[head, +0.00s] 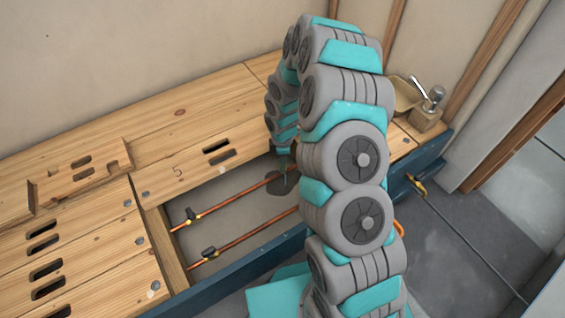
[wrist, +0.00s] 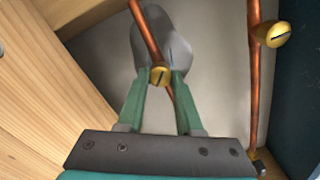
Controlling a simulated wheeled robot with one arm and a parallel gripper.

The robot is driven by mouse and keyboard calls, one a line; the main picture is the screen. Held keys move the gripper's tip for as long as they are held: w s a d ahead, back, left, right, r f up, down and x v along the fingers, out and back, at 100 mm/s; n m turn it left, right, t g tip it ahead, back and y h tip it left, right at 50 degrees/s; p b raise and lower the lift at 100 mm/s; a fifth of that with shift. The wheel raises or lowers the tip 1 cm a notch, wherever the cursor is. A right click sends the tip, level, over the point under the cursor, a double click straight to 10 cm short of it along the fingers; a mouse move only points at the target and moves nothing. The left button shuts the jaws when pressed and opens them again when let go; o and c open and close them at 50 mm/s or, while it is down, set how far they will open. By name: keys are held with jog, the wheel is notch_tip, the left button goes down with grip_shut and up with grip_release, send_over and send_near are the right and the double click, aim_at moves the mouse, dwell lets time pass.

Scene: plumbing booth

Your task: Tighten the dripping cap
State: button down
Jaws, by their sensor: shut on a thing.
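In the wrist view, the green fingers of my gripper (wrist: 158,80) are shut on a small round brass cap (wrist: 159,74) with a dark slot across its face. This cap sits on a copper pipe (wrist: 145,32) that runs between the fingers. A dark grey wet patch (wrist: 174,40) lies on the floor behind it. A second slotted brass cap (wrist: 274,35) is on the other copper pipe (wrist: 253,75), apart from my gripper. In the head view, my gripper (head: 284,170) reaches down into the floor opening beside the wet patch (head: 275,190); my arm hides part of the pipes.
Wooden boards (head: 90,255) with slots surround the opening. A blue beam (head: 240,270) edges the front. A wooden holder with tools (head: 428,118) stands at the right.

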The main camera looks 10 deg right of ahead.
dwell(0.4)
jog(key=m, duration=0.4)
jog(key=shift+p, duration=0.4)
jog(key=shift+m, duration=2.7)
jog(key=c, duration=0.6)
grip_release()
jog(key=shift+r, duration=0.1)
notch_tip(320, 180, up, 7)
jog(key=shift+w+p, duration=0.1)
jog(key=shift+p, duration=0.3)
jog(key=shift+r, duration=0.35)
